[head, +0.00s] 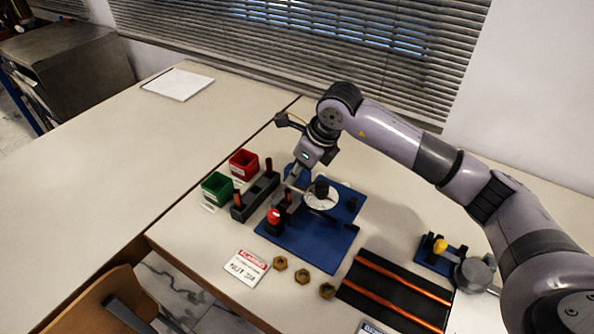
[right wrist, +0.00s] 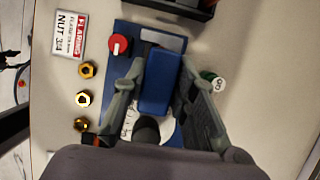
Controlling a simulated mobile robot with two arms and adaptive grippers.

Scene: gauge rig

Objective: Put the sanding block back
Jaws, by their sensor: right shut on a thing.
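My right gripper (head: 291,187) reaches down over the left part of the blue gauge plate (head: 333,232). In the right wrist view my right gripper (right wrist: 160,92) is shut on a blue block, which I take to be the sanding block (right wrist: 158,82); it sits between the two grey fingers. In the head view I cannot clearly make out the held block against the gripper and plate. A dark grey holder (head: 243,209) with orange-topped posts stands just left of the gripper. My left gripper is not in view.
A white dial (head: 326,202) and a red knob (head: 274,216) stand close to the gripper. Red (head: 243,165) and green (head: 217,189) bins are to the left. Several brass nuts (head: 302,276), a sign (head: 246,268) and a black tray with orange rails (head: 397,290) lie in front.

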